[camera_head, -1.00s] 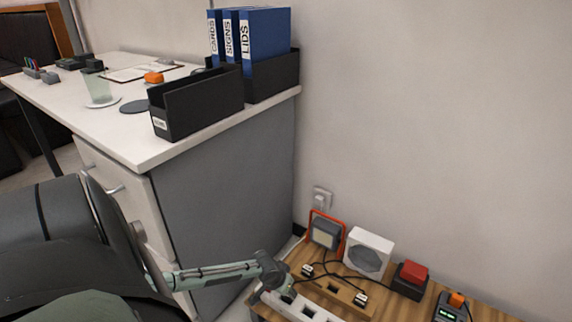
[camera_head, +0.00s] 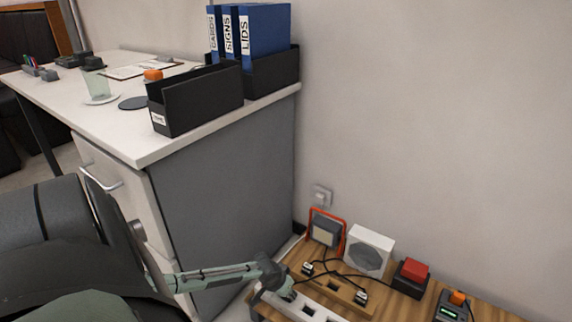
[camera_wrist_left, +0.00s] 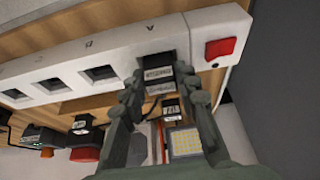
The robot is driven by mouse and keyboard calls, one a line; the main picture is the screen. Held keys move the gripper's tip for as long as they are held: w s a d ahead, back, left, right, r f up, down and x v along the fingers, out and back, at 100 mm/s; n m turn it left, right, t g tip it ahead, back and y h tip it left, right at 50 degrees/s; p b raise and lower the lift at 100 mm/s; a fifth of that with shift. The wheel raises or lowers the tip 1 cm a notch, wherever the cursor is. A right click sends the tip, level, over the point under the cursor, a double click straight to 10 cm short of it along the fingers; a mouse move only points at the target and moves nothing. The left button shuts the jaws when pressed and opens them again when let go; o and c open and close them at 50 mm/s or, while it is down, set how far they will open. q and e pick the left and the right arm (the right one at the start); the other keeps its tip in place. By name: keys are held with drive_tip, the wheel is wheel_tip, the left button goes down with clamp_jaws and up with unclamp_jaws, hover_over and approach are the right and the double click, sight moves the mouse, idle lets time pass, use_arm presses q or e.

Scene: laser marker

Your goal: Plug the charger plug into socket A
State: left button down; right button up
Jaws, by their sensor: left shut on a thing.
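My left gripper (camera_wrist_left: 165,95) is shut on a black plug with a pale label (camera_wrist_left: 158,75); the label is too blurred to read surely. The plug is at the end opening of the white power strip (camera_wrist_left: 122,43), beside the red switch (camera_wrist_left: 220,47). A letter like an upside-down A marks that opening, socket A, which the plug hides. I cannot tell how deep the plug sits. In the head view my left gripper (camera_head: 286,290) is over the strip (camera_head: 308,309); the held plug is hidden there. My right gripper is not in view.
Behind the strip, a wooden block (camera_head: 338,291) holds other labelled black plugs (camera_head: 360,298) with cables. A work lamp (camera_head: 325,230), a white fan-like box (camera_head: 369,251) and a red-topped box (camera_head: 411,278) stand along the wall. The grey desk side (camera_head: 225,190) is close on the left.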

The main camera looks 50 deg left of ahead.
use_arm(q)
drive_tip(key=shift+f, duration=0.2)
drive_tip(key=c, duration=1.1)
unclamp_jaws()
drive_tip(key=shift+o, duration=0.2)
drive_tip(key=shift+r, duration=0.1)
drive_tip(key=w+p+v, duration=0.1)
drive_tip(key=p+v, duration=0.6)
drive_tip(key=v, duration=1)
drive_tip(key=shift+w+a+r, duration=0.15)
drive_tip(key=shift+w+r, duration=0.15)
drive_tip(key=shift+r, duration=0.3)
